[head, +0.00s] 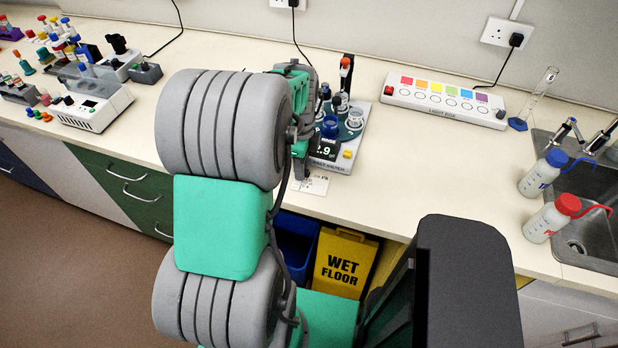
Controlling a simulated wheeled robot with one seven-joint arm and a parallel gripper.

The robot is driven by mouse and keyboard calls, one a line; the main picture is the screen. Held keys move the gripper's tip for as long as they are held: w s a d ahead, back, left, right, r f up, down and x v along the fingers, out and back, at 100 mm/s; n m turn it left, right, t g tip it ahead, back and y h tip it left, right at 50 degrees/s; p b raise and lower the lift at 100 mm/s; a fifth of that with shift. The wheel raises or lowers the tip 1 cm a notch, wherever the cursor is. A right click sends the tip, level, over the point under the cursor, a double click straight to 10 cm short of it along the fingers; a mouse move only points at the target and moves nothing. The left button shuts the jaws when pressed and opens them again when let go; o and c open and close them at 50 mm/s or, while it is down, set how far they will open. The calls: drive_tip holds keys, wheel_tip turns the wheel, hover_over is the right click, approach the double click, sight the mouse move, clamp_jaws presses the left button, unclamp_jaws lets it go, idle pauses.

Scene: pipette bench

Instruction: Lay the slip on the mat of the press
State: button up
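A small white slip (312,184) with dark print shows at the front of the bench, just right of my gripper's tip. My gripper (302,172) points down there, mostly hidden behind my own arm. I cannot tell whether its fingers hold the slip or only stand beside it. I cannot make out for certain which device is the press, and no mat is clearly visible.
A white device with a lit display (327,152) and a carousel of vials stands just behind the slip. A light box (445,99) with coloured squares, a glass cylinder (540,90), wash bottles (545,172) and a sink are to the right. Racks and a white machine (92,108) stand left.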

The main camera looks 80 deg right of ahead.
drive_tip(key=shift+c, duration=0.3)
clamp_jaws()
